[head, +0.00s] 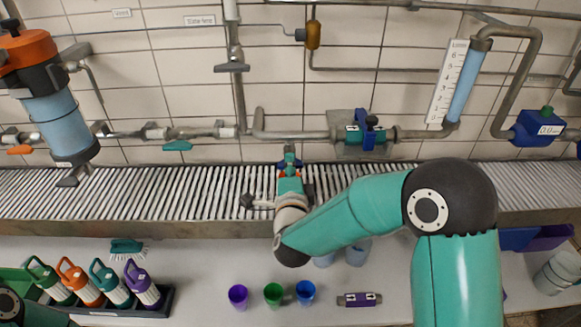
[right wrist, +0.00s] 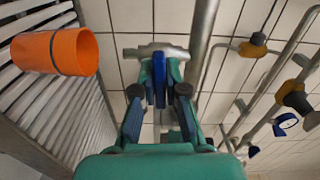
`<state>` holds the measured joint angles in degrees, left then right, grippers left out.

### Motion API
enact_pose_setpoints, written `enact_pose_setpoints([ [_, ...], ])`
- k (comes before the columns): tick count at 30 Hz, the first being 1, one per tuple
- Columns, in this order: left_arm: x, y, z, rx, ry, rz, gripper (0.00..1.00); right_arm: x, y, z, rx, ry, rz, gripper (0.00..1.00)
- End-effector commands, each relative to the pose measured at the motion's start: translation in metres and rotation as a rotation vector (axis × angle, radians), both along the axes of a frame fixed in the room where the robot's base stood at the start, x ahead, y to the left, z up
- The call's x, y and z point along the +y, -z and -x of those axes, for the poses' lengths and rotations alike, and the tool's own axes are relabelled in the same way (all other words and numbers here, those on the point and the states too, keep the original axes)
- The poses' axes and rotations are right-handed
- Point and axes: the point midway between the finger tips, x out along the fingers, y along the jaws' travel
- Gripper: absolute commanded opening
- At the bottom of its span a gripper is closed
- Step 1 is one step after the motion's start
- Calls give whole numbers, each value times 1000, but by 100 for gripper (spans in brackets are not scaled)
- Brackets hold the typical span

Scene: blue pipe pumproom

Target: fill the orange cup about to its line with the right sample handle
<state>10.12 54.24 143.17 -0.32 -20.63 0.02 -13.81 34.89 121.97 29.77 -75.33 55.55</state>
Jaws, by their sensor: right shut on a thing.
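My right gripper (head: 289,163) reaches over the slatted grating to the wall side in the head view. In the right wrist view its fingers (right wrist: 160,72) are closed around a blue handle (right wrist: 160,88), which I take to be the right sample handle, in front of a grey pipe fitting (right wrist: 155,50). The orange cup (right wrist: 52,52) shows in the right wrist view, to the left of the fingers and apart from them, with a dark line around it. Its fill level is hidden. In the head view my gripper and arm hide most of that spot. My left gripper is not in view.
Purple (head: 238,296), green (head: 272,294) and blue (head: 305,292) cups stand on the counter beside a purple-and-grey cylinder (head: 359,299). A dark tray (head: 166,301) holds several bottles at left. Pipes and valves line the tiled wall behind the grating (head: 140,190).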

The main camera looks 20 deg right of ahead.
Motion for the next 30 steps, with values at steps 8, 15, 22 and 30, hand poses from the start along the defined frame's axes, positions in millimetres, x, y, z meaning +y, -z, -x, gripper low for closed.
enact_pose_setpoints([
  [8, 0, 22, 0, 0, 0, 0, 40, 0, 7, 1, 55, -1, 164, 0],
  [15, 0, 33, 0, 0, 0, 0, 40, 0, 6, 1, 102, -2, 320, 0],
  [22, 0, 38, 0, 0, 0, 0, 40, 0, 6, 1, 131, -1, 417, 0],
  [30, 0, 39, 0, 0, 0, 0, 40, 0, 6, 1, 143, -2, 450, 0],
])
